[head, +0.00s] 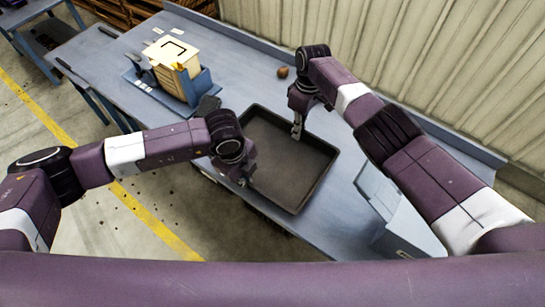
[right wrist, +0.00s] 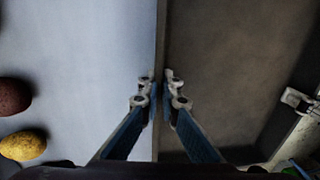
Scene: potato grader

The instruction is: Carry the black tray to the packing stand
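The black tray (head: 300,190) lies on the blue-grey table (head: 330,225); it looks empty. My right gripper (head: 297,131) is at its far rim. In the right wrist view its fingertips (right wrist: 157,88) lie close on both sides of the tray's thin wall (right wrist: 161,35), pinching it. My left gripper (head: 243,181) is at the tray's left rim, partly hidden by its own wrist. A pale finger-like part shows at the right edge of the right wrist view (right wrist: 296,100); whether the left fingers are closed on the rim is unclear. I cannot tell which surface is the packing stand.
A pale box in a blue holder (head: 178,67) stands left on the table. A grey device (head: 400,228) stands at the right. A brown potato (head: 283,72) lies behind the tray; a yellow one (right wrist: 22,145) shows in the wrist view. Another blue table (head: 30,20) is far left.

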